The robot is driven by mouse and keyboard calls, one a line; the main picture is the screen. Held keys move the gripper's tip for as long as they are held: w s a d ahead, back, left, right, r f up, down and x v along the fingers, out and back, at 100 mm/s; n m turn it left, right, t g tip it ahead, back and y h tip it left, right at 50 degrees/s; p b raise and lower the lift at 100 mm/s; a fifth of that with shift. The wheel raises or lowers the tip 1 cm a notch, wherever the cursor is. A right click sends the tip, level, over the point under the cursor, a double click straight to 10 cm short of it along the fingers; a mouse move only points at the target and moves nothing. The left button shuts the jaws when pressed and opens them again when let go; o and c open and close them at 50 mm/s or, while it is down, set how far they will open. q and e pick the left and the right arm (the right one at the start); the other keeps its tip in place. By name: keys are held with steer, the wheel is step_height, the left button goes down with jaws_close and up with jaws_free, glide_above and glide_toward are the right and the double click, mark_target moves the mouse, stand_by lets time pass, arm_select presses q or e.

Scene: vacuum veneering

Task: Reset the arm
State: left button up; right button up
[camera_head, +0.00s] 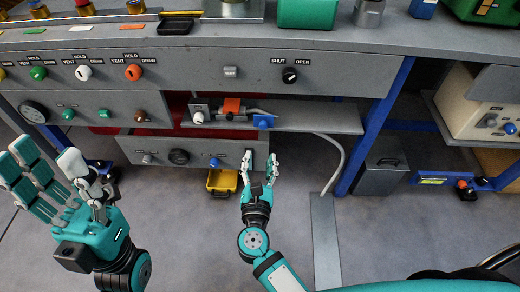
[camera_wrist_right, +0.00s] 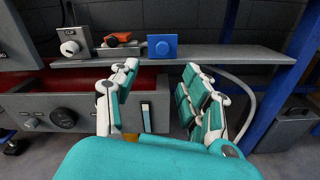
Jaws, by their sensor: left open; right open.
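My left gripper (camera_head: 68,182) is at the lower left of the head view, open and empty, in front of the grey bench and above the floor. The shelf edge lies beyond the fingertips.
The bench panel (camera_head: 180,72) carries green, white and orange knobs and a black SHUT/OPEN knob (camera_head: 289,75). The shelf (camera_head: 320,117) holds an orange piece and a blue block (camera_wrist_right: 163,47). A yellow bin (camera_head: 222,181) and grey box (camera_head: 382,168) stand below. Floor at front is partly clear.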

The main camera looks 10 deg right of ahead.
steer(key=shift+s, duration=0.25)
stand_by(0.3)
